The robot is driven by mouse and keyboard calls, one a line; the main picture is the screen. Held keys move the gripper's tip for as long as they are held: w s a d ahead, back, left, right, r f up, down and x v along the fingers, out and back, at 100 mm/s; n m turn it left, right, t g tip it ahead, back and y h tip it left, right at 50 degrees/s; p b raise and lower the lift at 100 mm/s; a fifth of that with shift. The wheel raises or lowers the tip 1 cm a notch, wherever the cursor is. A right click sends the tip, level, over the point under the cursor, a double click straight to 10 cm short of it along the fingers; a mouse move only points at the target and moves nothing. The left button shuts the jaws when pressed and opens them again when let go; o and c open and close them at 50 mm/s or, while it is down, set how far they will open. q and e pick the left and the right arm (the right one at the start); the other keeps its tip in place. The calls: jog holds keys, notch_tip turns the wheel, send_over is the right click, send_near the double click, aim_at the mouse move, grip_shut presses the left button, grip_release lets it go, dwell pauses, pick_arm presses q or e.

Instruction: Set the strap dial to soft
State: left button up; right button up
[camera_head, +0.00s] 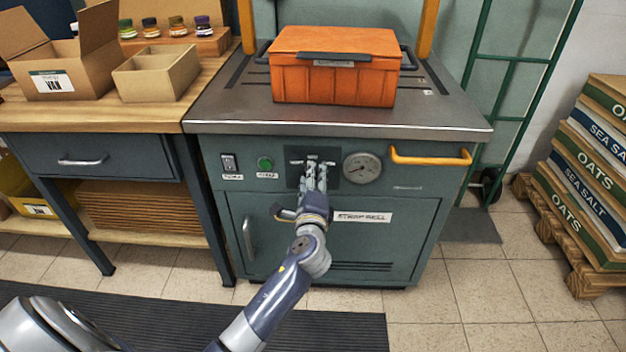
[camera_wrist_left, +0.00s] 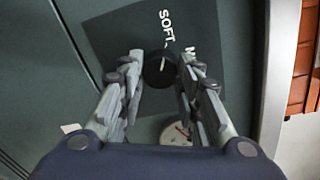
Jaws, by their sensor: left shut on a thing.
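The strap dial (camera_wrist_left: 158,70) is a small black knob on a dark square plate (camera_wrist_left: 118,30) on the strapping machine's front. The word SOFT is printed on the plate near the knob, with a short white mark between them. Another label beside the knob is mostly hidden by a finger. My left gripper (camera_wrist_left: 157,78) is shut on the dial, one finger on each side of it. In the head view my left gripper (camera_head: 313,168) covers the dial at the plate. Where the dial points is hard to tell. My right gripper is not in view.
The strapping machine (camera_head: 215,270) has a switch (camera_head: 229,163), a green button (camera_head: 265,164), a round gauge (camera_head: 362,168) and a yellow handle (camera_head: 430,157). An orange crate (camera_head: 335,85) stands on top. A wooden bench (camera_head: 150,110) is at left, a stacked pallet (camera_head: 570,240) at right.

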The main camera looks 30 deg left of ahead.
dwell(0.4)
pick_arm(q)
jog(key=o, duration=1)
jog(key=shift+o, duration=0.2)
jog(key=v, duration=1.2)
